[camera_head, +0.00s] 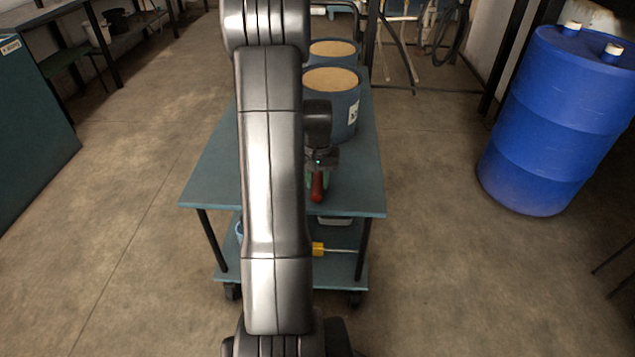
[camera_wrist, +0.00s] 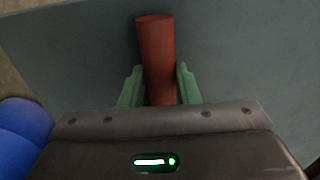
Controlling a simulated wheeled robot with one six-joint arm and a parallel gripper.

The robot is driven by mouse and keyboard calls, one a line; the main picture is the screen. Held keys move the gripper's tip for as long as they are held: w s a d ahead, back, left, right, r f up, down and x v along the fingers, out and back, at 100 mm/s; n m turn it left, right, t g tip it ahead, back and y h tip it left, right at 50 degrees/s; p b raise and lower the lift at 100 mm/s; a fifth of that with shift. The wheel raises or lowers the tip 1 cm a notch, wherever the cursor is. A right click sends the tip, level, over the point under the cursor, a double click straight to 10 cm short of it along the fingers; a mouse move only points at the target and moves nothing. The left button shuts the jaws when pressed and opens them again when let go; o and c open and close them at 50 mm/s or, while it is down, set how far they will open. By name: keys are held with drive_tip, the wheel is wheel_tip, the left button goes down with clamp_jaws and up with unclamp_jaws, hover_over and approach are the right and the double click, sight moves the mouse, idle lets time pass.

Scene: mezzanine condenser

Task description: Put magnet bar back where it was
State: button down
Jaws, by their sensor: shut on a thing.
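The magnet bar appears to be the red cylinder (camera_wrist: 156,50) between my gripper's green fingers in the wrist view. It also shows in the head view (camera_head: 317,188), small, red and at the tip of my gripper. My gripper (camera_wrist: 160,88) is shut on it, with the bar's free end pointing away from the palm. In the head view my gripper (camera_head: 318,172) is over the front part of the teal cart top (camera_head: 215,180). I cannot tell whether the bar touches the cart top. My arm hides the middle left of the cart.
Two blue-grey tubs with tan tops, one nearer (camera_head: 345,95) and one farther (camera_head: 333,48), stand at the cart's back. A yellow item (camera_head: 318,249) lies on the lower shelf (camera_head: 335,270). A blue drum (camera_head: 552,120) stands at right. The floor beside the cart is clear.

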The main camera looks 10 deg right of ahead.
drive_tip(key=shift+f, duration=0.25)
drive_tip(key=c, duration=1.1)
unclamp_jaws()
wheel_tip(320, 180, up, 12)
drive_tip(key=shift+r+p, duration=0.15)
drive_tip(key=shift+p, duration=1.1)
